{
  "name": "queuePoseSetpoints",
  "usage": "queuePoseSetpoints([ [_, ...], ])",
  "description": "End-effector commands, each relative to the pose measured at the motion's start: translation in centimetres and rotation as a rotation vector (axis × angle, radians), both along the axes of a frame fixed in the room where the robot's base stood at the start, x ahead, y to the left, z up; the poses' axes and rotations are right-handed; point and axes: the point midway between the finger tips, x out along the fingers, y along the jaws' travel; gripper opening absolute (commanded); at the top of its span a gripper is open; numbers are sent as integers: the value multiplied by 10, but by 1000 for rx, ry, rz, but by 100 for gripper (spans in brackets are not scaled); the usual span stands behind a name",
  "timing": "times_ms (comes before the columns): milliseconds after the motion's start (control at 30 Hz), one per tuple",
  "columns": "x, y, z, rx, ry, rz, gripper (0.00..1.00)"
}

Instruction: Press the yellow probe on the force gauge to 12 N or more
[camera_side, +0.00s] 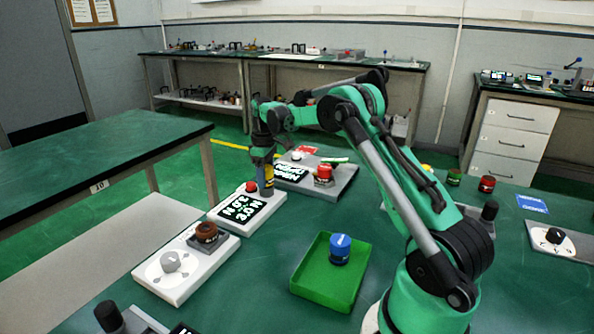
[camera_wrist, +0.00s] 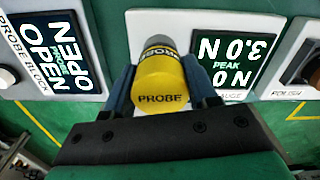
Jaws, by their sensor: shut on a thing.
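My gripper (camera_side: 264,168) is shut on the yellow probe (camera_wrist: 160,88), whose "PROBE" label faces the wrist camera. A little of the yellow also shows in the side view (camera_side: 269,173). The force gauge (camera_wrist: 190,20) is a white panel with a dark display (camera_side: 243,207). The probe is at the gauge's far end, beside the display. I cannot tell whether its grey tip touches the gauge. In the wrist view, the display (camera_wrist: 234,61) shows "3.0 N" by "PEAK"; the other reading is partly hidden.
A grey probe block (camera_side: 343,184) with an "OPEN" display (camera_side: 292,173) and a red-topped piece (camera_side: 323,174) stands behind. A white panel with a grey knob (camera_side: 170,262) is in front. A green tray (camera_side: 318,291) holds a blue-topped piece (camera_side: 340,248). Bare bench lies between.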

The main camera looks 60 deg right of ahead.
Motion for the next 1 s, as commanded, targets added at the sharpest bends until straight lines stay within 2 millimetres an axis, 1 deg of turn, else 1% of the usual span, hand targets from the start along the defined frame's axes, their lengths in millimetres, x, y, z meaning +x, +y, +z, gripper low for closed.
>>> queuePoseSetpoints([
  [1000,0,0,-6,0,0,0,0],
])
